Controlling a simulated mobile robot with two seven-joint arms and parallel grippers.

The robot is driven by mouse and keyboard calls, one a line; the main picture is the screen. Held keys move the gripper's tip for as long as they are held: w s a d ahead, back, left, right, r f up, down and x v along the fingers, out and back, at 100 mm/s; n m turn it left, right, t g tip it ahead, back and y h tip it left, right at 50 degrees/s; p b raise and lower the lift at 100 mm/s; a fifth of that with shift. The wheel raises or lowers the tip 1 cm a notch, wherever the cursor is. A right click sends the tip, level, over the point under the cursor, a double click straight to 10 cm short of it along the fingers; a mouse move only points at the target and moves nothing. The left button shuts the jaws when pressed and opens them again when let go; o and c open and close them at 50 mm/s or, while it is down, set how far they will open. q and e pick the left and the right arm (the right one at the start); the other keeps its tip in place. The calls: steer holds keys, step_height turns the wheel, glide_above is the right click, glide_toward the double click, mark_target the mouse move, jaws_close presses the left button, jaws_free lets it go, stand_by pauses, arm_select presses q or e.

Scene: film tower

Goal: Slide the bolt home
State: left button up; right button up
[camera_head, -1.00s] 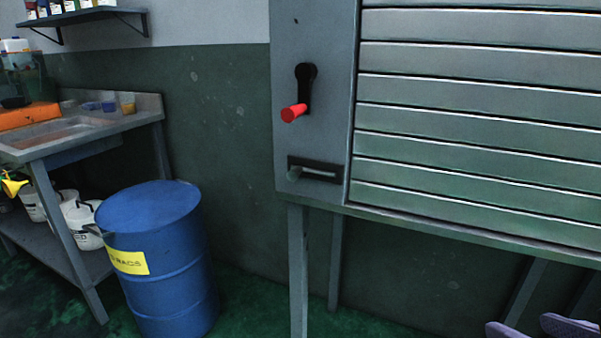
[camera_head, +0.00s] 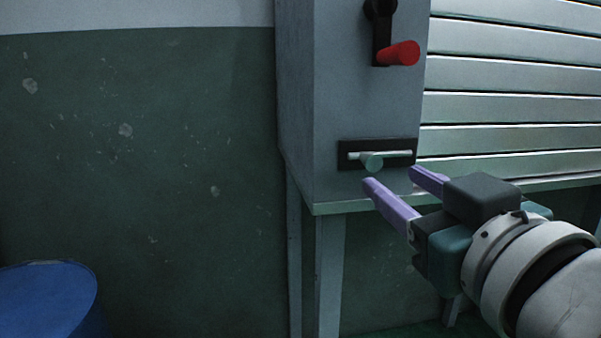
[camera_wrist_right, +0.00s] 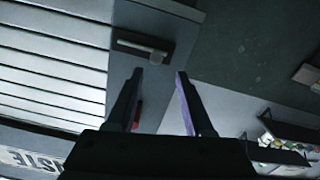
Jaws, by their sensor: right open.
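The bolt (camera_head: 393,154) is a pale metal bar in a dark slotted plate (camera_head: 346,146), low on the grey cabinet's front panel. In the right wrist view the bolt's knob (camera_wrist_right: 157,57) shows just beyond the fingertips. My right gripper (camera_head: 392,178) is open and empty, its purple fingers pointing at the panel just below the bolt. It also shows in the right wrist view (camera_wrist_right: 160,74), fingers apart. I see no contact with the knob. My left gripper is out of view.
A red-handled black crank (camera_head: 399,53) sits above the bolt. A slatted shutter (camera_head: 510,77) lies to its right. The cabinet stands on legs (camera_head: 329,270). A blue drum (camera_head: 45,300) stands at lower left. The green wall left of the cabinet is clear.

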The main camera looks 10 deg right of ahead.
mark_target(378, 166)
steer(key=w, duration=0.4)
steer(key=w+b, duration=0.1)
steer(key=w, duration=0.3)
steer(key=shift+d, duration=0.2)
steer(key=shift+w+b, duration=0.4)
steer(key=shift+w, duration=0.4)
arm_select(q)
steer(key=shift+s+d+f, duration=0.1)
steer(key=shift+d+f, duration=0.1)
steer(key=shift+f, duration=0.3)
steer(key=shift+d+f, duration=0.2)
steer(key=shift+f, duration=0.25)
arm_select(e)
jaws_close()
